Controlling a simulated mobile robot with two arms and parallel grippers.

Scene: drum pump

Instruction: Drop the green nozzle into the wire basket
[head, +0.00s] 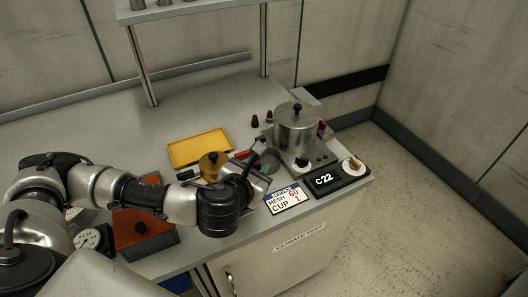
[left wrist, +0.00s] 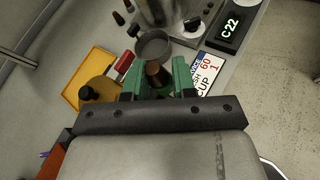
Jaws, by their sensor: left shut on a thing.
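My left gripper (left wrist: 156,82) has green fingers and is shut on a dark brown, tapered piece (left wrist: 155,71) shaped like a nozzle. I see no green on the piece itself; its lower part is hidden between the fingers. In the head view the left gripper (head: 260,170) is over the front of the bench, largely covered by its own wrist. Just beyond the held piece in the left wrist view is a round grey cup or basket (left wrist: 153,45) with a dark knob at its side; I cannot tell whether it is wire. My right gripper is not in view.
A metal pot (head: 297,128) on a base stands behind right, beside a C22 display (head: 324,179) and a sign card (head: 285,200). Two small dark nozzles (head: 255,121) stand behind. A yellow tray (head: 199,145) and brass pot (head: 211,163) are left. The back left bench is clear.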

